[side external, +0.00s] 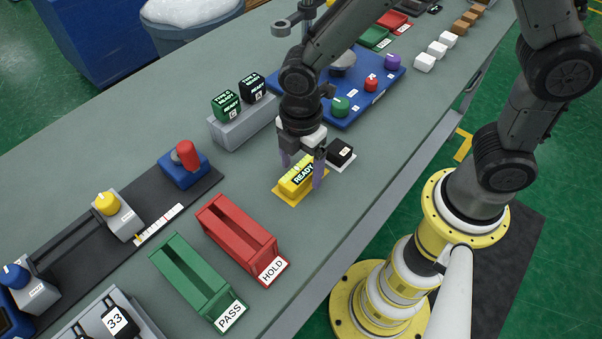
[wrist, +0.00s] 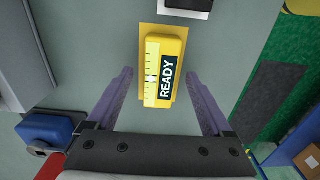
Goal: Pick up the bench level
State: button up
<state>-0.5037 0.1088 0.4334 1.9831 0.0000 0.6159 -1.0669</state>
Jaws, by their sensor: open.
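The bench level (side external: 297,178) is a yellow block with a dark READY label and a pale scale strip along one edge. It lies on a yellow pad (side external: 290,198) on the grey bench. It also shows in the wrist view (wrist: 165,72), lying lengthwise between the lines of the two fingers. My gripper (side external: 303,172) is just above it with its purple-grey fingers apart. In the wrist view the fingers of my gripper (wrist: 162,88) are on either side of the level, with a gap on each side. Nothing is held.
A black block (side external: 340,152) on a white pad sits close behind the level. A red HOLD bin (side external: 238,232) and a green PASS bin (side external: 190,275) stand to the front left. A blue tray (side external: 345,105) with coloured knobs lies behind.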

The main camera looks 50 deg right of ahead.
grip_shut()
dwell(0.4)
jog(key=shift+r, duration=0.1)
